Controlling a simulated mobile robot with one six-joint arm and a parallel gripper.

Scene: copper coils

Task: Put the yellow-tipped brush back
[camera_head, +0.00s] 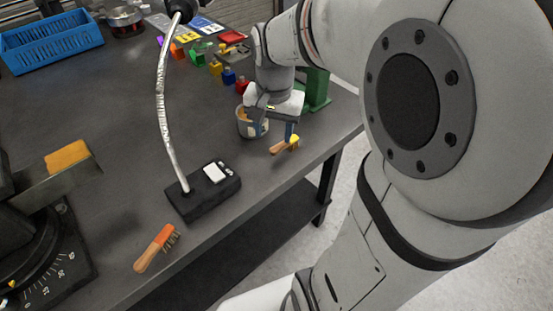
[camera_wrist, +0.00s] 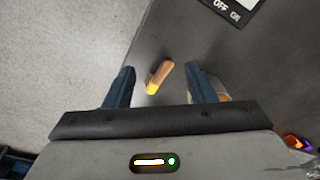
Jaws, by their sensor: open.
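The yellow-tipped brush (camera_head: 282,146) lies on the dark table near its front right edge. In the wrist view the brush (camera_wrist: 159,77) shows between and a little beyond my fingers, its yellow end toward me. My gripper (camera_head: 275,125) is open above the brush; in the wrist view its two blue fingertips (camera_wrist: 160,77) stand apart on either side of it. An orange-tipped brush (camera_head: 157,247) lies at the table's front edge, left of the lamp base. A round container (camera_head: 243,124) stands just behind my gripper, partly hidden by it.
A black lamp base (camera_head: 204,190) with a bent metal neck (camera_head: 162,100) stands left of my gripper. Several small coloured blocks (camera_head: 228,76) and a green stand (camera_head: 317,90) are behind. A blue basket (camera_head: 50,42) sits at the far left. The middle left of the table is clear.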

